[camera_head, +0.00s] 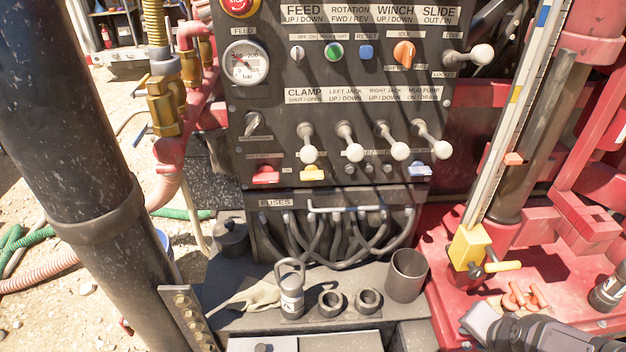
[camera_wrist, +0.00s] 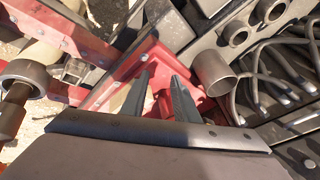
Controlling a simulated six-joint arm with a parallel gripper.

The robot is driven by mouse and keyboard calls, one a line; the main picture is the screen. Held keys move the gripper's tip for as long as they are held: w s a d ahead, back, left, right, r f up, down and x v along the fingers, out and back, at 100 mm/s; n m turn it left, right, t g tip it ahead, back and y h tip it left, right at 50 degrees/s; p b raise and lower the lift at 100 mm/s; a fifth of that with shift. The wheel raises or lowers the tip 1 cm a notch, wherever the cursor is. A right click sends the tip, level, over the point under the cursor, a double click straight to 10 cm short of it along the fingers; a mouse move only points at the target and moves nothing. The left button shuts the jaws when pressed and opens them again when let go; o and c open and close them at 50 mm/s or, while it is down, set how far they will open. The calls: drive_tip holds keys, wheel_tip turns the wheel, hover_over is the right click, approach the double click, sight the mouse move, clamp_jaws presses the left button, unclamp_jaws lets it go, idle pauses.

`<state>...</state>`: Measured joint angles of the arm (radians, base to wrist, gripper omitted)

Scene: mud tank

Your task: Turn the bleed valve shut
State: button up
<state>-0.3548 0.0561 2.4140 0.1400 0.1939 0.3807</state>
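No part is labelled as the bleed valve, so I cannot tell for sure which it is. One candidate is the yellow block (camera_head: 468,247) with a yellow-tipped handle at the foot of the white scale. Another is the stack of brass fittings (camera_head: 165,105) with small levers left of the panel. My gripper (camera_head: 480,318) shows at the lower right in the head view, over the red deck and below the yellow block. In the wrist view my gripper (camera_wrist: 160,76) has its two dark fingers apart, with nothing seen between them. I cannot identify the yellow block there.
A control panel (camera_head: 270,115) with several levers stands at the centre. A grey cup (camera_head: 407,275), two dark rings (camera_head: 331,302), a shackle-topped fitting (camera_head: 291,297) and a glove (camera_head: 250,297) lie on the ledge. Orange pieces (camera_head: 522,297) lie near my gripper. The cup (camera_wrist: 213,72) also shows in the wrist view.

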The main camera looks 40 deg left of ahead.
drive_tip(key=w+a+r+m+t+y, duration=0.1)
drive_tip(key=w+a+r, duration=0.1)
drive_tip(key=a, duration=0.5)
drive_tip(key=w+a+r+t+y, duration=0.1)
drive_tip(key=w+a+t+y, duration=0.1)
drive_tip(key=a, duration=0.4)
drive_tip(key=m+t+y+p, duration=0.1)
drive_tip(key=m+t+y, duration=0.45)
drive_tip(key=y, duration=0.25)
approach(313, 179)
drive_tip(key=x, duration=0.2)
drive_tip(key=shift+m+g, duration=0.25)
drive_tip(key=shift+g, duration=0.1)
drive_tip(key=shift+r+p+x, duration=0.15)
drive_tip(key=shift+p+x, duration=0.55)
drive_tip(key=shift+x, duration=0.65)
drive_tip(key=shift+r+p+x, duration=0.1)
drive_tip(key=shift+p+x, duration=0.6)
drive_tip(key=shift+x, duration=0.65)
drive_tip(key=shift+p+x, duration=0.3)
drive_tip(key=shift+x, duration=0.55)
drive_tip(key=shift+f, duration=0.1)
clamp_jaws()
